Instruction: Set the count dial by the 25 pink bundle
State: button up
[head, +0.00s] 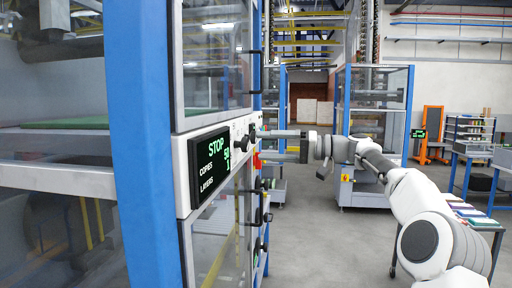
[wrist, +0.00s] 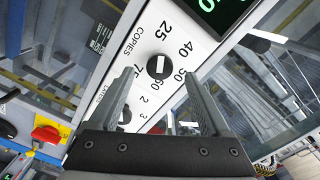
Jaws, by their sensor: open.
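The white control panel (wrist: 110,65) carries a black round COPIES dial (wrist: 158,66) with a white mark. Printed values 25, 40, 50, 60 and 75 surround it. Below it are the LAYERS markings, partly hidden by my gripper. The display (head: 211,165) on the machine reads STOP, COPIES 50, LAYERS 1. My gripper (wrist: 158,75) is open and empty, its fingertips on either side of the COPIES dial in the picture; contact cannot be told. In the head view my gripper (head: 264,134) reaches left to the panel. I cannot make out a pink bundle.
A red knob (wrist: 47,135) sits left of my gripper in the wrist view. The blue machine post (head: 141,140) stands at the left. A table (head: 480,222) with several coloured stacks is at the right. The grey floor (head: 340,245) in the middle is clear.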

jog(key=s+d+p, duration=0.1)
jog(key=s+d, duration=0.1)
jog(key=d, duration=1.1)
jog(key=shift+s+d, duration=0.2)
jog(key=shift+s, duration=0.15)
jog(key=shift+a, duration=0.1)
